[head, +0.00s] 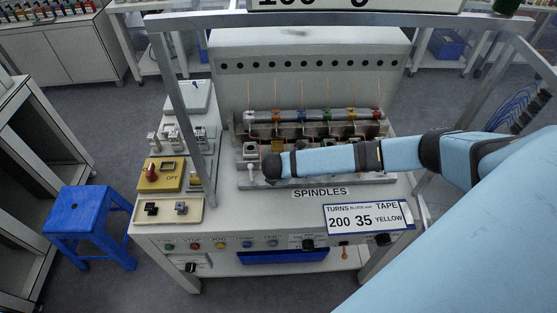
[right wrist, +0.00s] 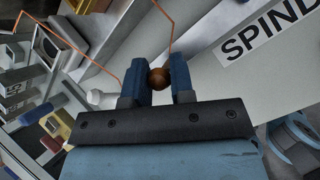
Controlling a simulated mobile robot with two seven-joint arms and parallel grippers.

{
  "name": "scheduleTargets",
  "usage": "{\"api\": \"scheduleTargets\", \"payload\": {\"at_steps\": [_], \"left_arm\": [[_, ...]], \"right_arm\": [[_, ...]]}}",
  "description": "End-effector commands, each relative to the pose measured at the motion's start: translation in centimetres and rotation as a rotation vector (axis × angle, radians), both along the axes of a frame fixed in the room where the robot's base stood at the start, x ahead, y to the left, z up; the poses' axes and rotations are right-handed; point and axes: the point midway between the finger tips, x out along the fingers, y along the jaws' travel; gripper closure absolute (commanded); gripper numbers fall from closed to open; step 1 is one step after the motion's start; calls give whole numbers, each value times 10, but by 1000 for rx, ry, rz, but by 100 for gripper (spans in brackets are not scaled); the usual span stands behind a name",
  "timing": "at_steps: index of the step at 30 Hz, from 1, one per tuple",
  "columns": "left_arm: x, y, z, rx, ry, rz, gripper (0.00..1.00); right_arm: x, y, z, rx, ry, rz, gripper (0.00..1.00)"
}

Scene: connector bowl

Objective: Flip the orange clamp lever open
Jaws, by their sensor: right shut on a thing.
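My right gripper (head: 271,166) reaches in from the right over the front left of the spindle bench, left of the SPINDLES label (head: 320,193). In the right wrist view its two blue fingers (right wrist: 160,82) are shut on a round orange-brown knob (right wrist: 159,77). The knob sits between the fingertips, which touch it on both sides. I cannot tell from the pictures how the knob joins the clamp lever, as the gripper hides most of it. The knob is hidden in the head view. My left gripper is not in view.
A row of coloured spindle blocks (head: 326,114) stands behind the arm. At left are a yellow box with a red knob (head: 152,173) and a cream tray (head: 168,211). A metal frame post (head: 184,110) rises nearby. A blue stool (head: 88,225) stands on the floor.

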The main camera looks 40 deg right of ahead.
Motion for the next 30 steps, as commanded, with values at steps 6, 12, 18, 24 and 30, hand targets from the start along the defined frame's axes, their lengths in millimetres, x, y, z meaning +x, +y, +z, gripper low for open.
{"api": "scheduleTargets", "payload": {"at_steps": [6, 12, 18, 24, 30], "left_arm": [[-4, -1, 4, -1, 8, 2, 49], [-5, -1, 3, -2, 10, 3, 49], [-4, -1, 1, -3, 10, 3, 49], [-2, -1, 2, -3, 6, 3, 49], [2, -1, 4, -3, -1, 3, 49]], "right_arm": [[-10, 6, -3, -95, -154, 0, 100], [-15, 9, -6, -165, -268, 0, 100], [-19, 11, -8, -210, -340, 0, 100], [-20, 12, -9, -232, -373, -1, 100], [-20, 12, -9, -237, -381, -1, 100]]}}
